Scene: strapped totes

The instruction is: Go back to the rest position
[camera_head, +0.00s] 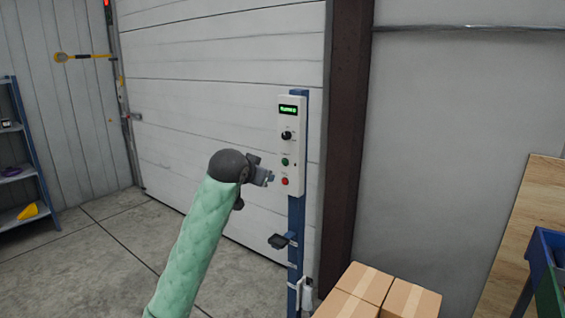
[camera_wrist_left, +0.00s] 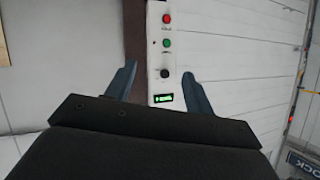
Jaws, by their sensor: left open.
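My left arm reaches up from the bottom of the head view in a green padded sleeve. My left gripper (camera_head: 268,178) is just left of a white control panel (camera_head: 290,150) on a blue post. In the left wrist view the two fingers of the left gripper (camera_wrist_left: 160,85) are spread apart, with nothing between them but the panel (camera_wrist_left: 156,50) beyond. The panel has a lit green display, a black knob, a green button and a red button. Whether the gripper touches the panel cannot be told. My right gripper is not in view.
Cardboard boxes (camera_head: 385,290) stand at the bottom right, near a blue bin (camera_head: 538,255). A blue shelf (camera_head: 22,150) is at the left. A white sectional door (camera_head: 200,90) is behind the panel. The floor (camera_head: 100,250) on the left is clear.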

